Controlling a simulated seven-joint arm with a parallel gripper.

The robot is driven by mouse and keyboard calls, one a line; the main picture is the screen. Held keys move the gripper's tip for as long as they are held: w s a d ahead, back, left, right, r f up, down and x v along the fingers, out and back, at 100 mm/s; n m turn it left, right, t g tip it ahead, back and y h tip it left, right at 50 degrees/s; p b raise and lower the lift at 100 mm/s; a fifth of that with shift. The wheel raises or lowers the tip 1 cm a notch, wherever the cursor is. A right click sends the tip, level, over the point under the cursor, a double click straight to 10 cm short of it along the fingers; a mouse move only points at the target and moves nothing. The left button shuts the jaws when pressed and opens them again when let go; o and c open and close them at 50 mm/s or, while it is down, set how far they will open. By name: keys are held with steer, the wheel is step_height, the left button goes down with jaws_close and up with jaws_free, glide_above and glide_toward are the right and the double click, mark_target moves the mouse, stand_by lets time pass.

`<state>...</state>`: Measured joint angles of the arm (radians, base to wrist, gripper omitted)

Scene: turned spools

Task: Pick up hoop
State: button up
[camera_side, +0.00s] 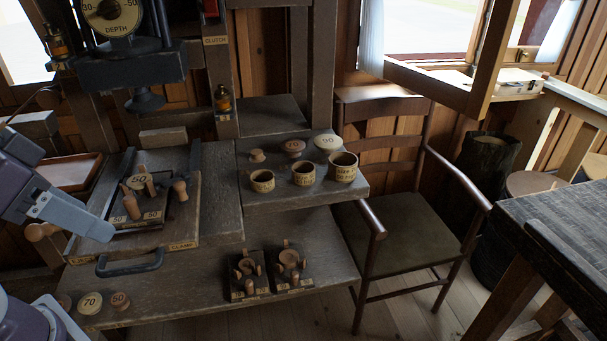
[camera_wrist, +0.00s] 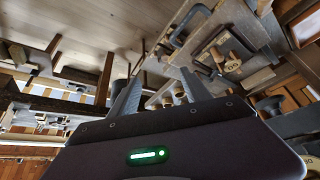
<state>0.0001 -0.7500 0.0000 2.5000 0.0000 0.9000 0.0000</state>
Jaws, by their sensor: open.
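Three short tan wooden rings with dark lettering stand in a row on the raised right shelf in the side view: a small one (camera_side: 262,182), a middle one (camera_side: 303,174) and a larger one (camera_side: 342,168). Which of them is the hoop I cannot tell. My gripper (camera_side: 100,230) is at the left of the side view, over the left part of the bench, well apart from the rings. In the wrist view my gripper (camera_wrist: 160,77) has its two grey fingers spread, with nothing held. Small tan round pieces (camera_wrist: 178,89) show beyond and between the fingers, too small to identify surely.
A board (camera_side: 182,225) with pegs and a disc marked 50 lies near my gripper, behind a dark handle (camera_side: 130,264). Peg blocks (camera_side: 248,280) stand on the lower bench. Discs marked 70 (camera_side: 90,303) and 50 lie front left. A chair (camera_side: 405,210) stands right.

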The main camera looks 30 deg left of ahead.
steer(key=o, duration=0.4)
glide_above(303, 169)
steer(key=s+d, duration=0.2)
steer(key=s, duration=0.4)
step_height(303, 169, down, 14)
steer(key=shift+d+f, duration=0.1)
steer(key=shift+d, duration=0.05)
steer(key=x, duration=0.7)
steer(key=shift+w+a, duration=0.25)
steer(key=shift+a, duration=0.15)
